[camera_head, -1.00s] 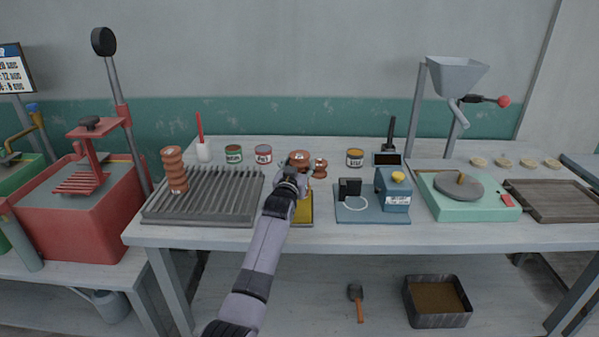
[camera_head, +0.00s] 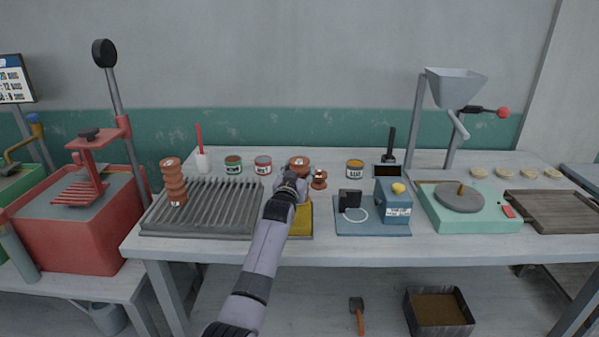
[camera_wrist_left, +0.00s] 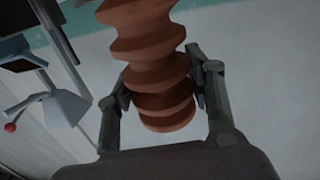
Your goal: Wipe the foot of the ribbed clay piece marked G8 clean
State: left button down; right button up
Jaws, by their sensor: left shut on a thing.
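My left gripper (camera_head: 294,177) is shut on a ribbed clay piece (camera_head: 299,163), which it holds over the table. In the left wrist view my left gripper (camera_wrist_left: 160,90) has one finger on each side of the brown ribbed piece (camera_wrist_left: 145,40), near one end. Its marking is too small to read, so I cannot tell whether it is G8. A yellow pad (camera_head: 302,222) lies below, partly hidden by my arm. Another ribbed clay piece (camera_head: 173,182) stands on the slatted rack at the left. A smaller clay piece (camera_head: 319,181) is just right of my gripper. My right gripper is out of view.
The slatted rack (camera_head: 215,210) fills the table's left side. Jars, including a green one (camera_head: 233,165) and a yellow one (camera_head: 355,168), stand behind. A blue device (camera_head: 393,205) and a green turntable unit (camera_head: 470,220) are at the right. The front edge strip is clear.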

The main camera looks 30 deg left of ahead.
pick_arm(q)
notch_tip(320, 180, up, 6)
jog(key=p, duration=0.4)
jog(key=shift+r, duration=0.2)
jog(key=shift+f, duration=0.1)
dwell(0.3)
